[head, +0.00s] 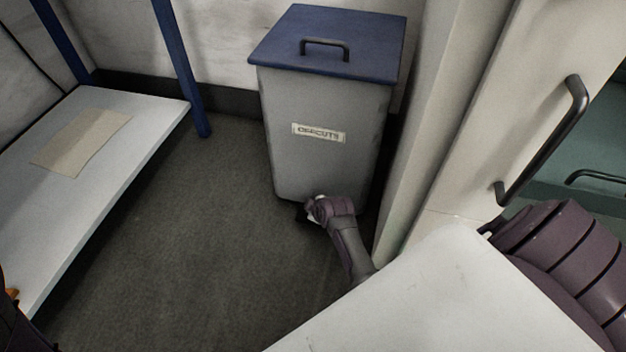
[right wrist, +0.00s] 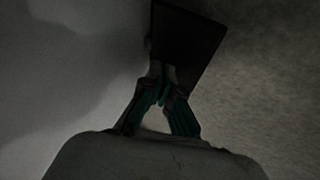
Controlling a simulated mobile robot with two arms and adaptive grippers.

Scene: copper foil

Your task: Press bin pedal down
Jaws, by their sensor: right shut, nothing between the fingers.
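The grey bin (head: 318,165) with an OFFCUTS label stands upright against the back wall. Its blue lid (head: 330,45) lies flat and closed. The dark pedal (head: 301,214) shows as a small sliver at the bin's front foot, mostly hidden by my right gripper (head: 314,212). In the right wrist view the pedal (right wrist: 187,38) is a dark plate. There my right gripper (right wrist: 162,90) is shut and empty, its fingertips overlapping the plate's near end. I cannot tell whether they touch it. My left gripper is not in view.
A white shelf (head: 110,165) with a tan sheet (head: 82,138) and blue posts stands at left. A pale cabinet with a dark handle (head: 545,140) stands close on the right. Dark floor (head: 200,250) is clear left of the bin.

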